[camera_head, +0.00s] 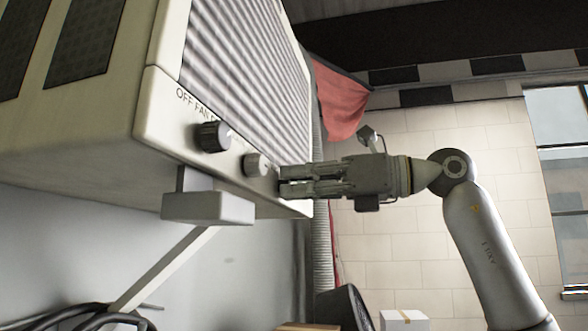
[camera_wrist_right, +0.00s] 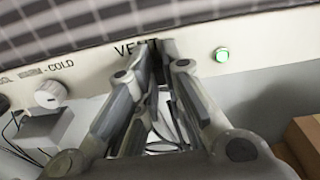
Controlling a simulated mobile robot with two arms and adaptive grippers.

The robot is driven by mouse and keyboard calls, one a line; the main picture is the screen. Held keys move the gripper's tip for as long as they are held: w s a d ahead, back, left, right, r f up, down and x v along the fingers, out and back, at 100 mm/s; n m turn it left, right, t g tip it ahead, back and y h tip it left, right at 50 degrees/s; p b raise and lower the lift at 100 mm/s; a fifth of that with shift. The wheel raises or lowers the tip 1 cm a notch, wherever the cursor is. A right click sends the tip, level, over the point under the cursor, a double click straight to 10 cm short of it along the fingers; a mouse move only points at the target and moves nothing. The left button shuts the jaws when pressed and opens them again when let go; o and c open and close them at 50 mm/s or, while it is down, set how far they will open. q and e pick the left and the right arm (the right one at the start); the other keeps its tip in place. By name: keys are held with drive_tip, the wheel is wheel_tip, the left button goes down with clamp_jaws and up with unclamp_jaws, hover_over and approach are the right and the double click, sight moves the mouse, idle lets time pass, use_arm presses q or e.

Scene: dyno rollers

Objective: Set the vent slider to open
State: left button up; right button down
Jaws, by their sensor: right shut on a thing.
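The vent slider is at the "VENT" label (camera_wrist_right: 135,48) on the front strip of the cream air-conditioning unit (camera_head: 150,110). My right gripper (camera_head: 283,182) reaches in from the right with its fingertips at the far end of the unit's control strip. In the wrist view the right gripper (camera_wrist_right: 157,62) has its fingertips close together just beside and below the label, shut on the slider. The fingers hide most of the slider, so its exact position along its slot cannot be told. My left gripper is not in view.
A dark knob (camera_head: 213,136) and a lighter knob (camera_head: 256,165) sit on the same strip, left of my gripper. A support bracket (camera_head: 210,208) projects under the unit. Open room lies to the right.

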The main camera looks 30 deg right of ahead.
drive_tip(key=shift+w+d+r, duration=0.2)
drive_tip(key=shift+d, duration=0.2)
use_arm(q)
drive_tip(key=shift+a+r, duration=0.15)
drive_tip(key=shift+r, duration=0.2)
use_arm(e)
drive_tip(key=c, duration=1.5)
unclamp_jaws()
drive_tip(key=shift+d+f, duration=0.1)
drive_tip(key=v, duration=1.2)
drive_tip(key=shift+f, duration=0.2)
